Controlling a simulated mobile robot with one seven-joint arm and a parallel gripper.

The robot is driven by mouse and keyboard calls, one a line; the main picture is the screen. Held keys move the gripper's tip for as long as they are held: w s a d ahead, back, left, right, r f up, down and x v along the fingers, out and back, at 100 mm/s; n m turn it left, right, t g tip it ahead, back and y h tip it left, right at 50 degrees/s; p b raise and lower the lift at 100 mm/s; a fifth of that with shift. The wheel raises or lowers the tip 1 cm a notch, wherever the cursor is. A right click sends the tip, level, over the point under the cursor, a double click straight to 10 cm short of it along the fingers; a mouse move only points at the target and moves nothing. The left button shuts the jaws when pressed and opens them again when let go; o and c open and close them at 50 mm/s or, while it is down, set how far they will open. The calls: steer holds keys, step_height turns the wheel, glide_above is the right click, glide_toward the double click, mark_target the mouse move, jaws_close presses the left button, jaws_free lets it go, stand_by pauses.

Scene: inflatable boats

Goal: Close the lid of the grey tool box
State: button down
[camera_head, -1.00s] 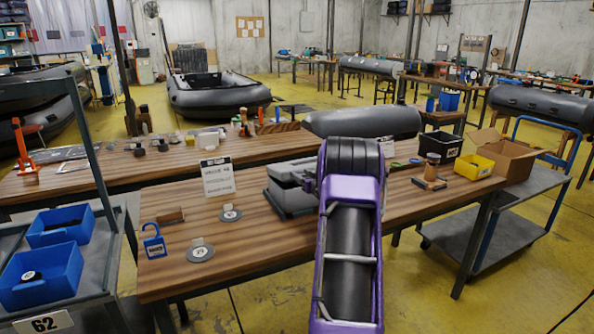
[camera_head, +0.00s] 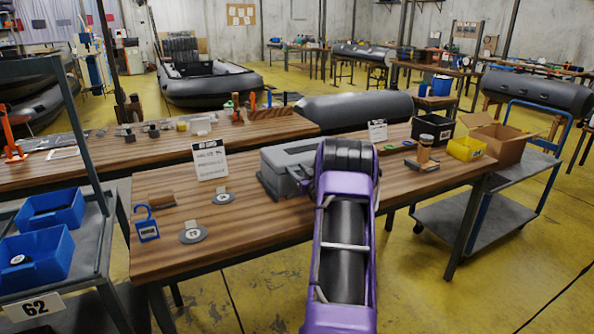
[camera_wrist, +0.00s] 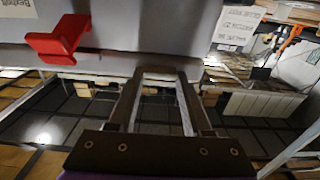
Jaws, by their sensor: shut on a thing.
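The grey tool box (camera_head: 285,172) sits on the wooden workbench, just left of the end of my purple arm. Its top looks lowered onto its body, but my arm hides the right side and I cannot tell whether the lid is fully down. In the wrist view a grey face of the box (camera_wrist: 150,30) fills the top, with a red latch (camera_wrist: 62,40) at left. My gripper (camera_wrist: 160,74) reaches the lower edge of that grey face and is shut on it, with the fingers some way apart. In the head view the fingertips are hidden behind my arm.
On the workbench (camera_head: 255,232) stand a white sign card (camera_head: 210,158), round discs (camera_head: 193,233), a blue padlock-shaped tag (camera_head: 147,226), a black bin (camera_head: 433,130) and a yellow bin (camera_head: 466,148). A shelf with blue bins (camera_head: 38,255) is at left, a cart (camera_head: 468,222) at right.

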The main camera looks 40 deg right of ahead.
steer(key=shift+s+a+f, duration=0.1)
steer(key=shift+s+f, duration=0.05)
steer(key=shift+f, duration=0.8)
steer(key=shift+c, duration=2.3)
jaws_free()
steer(key=shift+o, duration=0.7)
steer(key=shift+r, duration=0.2)
steer(key=shift+r, duration=0.1)
steer(key=p+v, duration=0.1)
steer(key=v, duration=1.6)
